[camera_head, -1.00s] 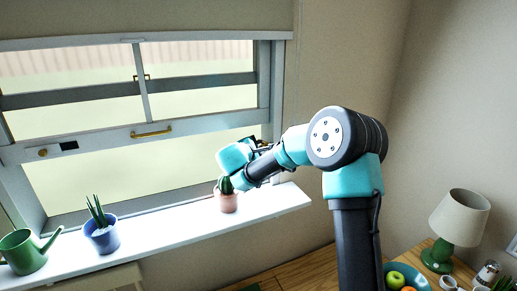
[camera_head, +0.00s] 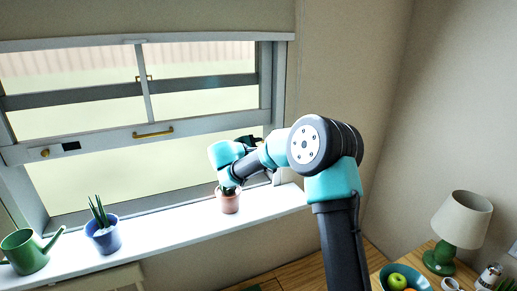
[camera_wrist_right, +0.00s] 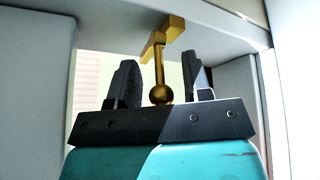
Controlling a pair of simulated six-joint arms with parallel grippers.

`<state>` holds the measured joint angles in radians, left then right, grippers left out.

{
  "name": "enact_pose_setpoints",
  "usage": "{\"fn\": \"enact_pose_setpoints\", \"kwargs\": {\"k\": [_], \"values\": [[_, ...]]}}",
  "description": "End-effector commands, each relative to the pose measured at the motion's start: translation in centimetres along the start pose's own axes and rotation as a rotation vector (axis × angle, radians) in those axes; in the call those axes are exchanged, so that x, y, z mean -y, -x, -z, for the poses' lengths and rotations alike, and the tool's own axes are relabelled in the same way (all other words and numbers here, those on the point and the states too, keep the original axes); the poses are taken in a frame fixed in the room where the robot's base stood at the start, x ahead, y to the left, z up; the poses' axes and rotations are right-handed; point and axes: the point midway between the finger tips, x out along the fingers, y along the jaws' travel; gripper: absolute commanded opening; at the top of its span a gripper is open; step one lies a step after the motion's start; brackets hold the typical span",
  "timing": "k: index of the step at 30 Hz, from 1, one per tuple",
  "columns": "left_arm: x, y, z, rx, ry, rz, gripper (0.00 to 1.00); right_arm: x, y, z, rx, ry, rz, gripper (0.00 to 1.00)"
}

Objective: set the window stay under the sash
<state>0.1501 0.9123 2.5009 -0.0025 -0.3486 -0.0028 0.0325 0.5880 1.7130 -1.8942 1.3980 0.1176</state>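The window sash (camera_head: 110,145) is raised, with a gap below it above the sill. In the right wrist view, a brass piece with a rod and ball end (camera_wrist_right: 159,94), which looks like the window stay, is fixed near a pale frame edge. My right gripper (camera_wrist_right: 158,72) is open, with one finger on each side of the brass rod. Whether the fingers touch it cannot be told. In the head view the stay and fingertips are largely hidden behind my right arm near the window's right side. My left gripper is not in view.
On the white sill (camera_head: 165,222) stand a terracotta pot (camera_head: 229,203) just below my right wrist, a blue pot (camera_head: 104,236) and a green watering can (camera_head: 24,251). A lamp (camera_head: 461,218) and a fruit bowl (camera_head: 404,279) are at the lower right. The middle sill is clear.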

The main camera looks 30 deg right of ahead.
Motion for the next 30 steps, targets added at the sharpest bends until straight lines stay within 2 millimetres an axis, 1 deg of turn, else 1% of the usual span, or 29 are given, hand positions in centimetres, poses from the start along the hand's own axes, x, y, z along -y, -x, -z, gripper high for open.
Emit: {"fn": "enact_pose_setpoints", "kwargs": {"k": [8,11,14,17,30], "values": [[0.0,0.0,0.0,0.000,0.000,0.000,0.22,0.0,0.3,0.0,-0.001,0.000,-0.001,0.45],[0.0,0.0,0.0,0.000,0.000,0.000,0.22,-0.1,1.0,0.1,-0.003,0.000,-0.002,0.45],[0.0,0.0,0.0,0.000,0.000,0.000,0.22,-0.1,2.2,0.0,-0.002,-0.001,-0.001,0.45],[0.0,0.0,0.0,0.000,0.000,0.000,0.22,-0.1,3.9,0.1,-0.004,0.000,-0.002,0.45],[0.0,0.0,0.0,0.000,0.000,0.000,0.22,-0.1,12.4,0.0,-0.003,-0.001,-0.003,0.45]]}}
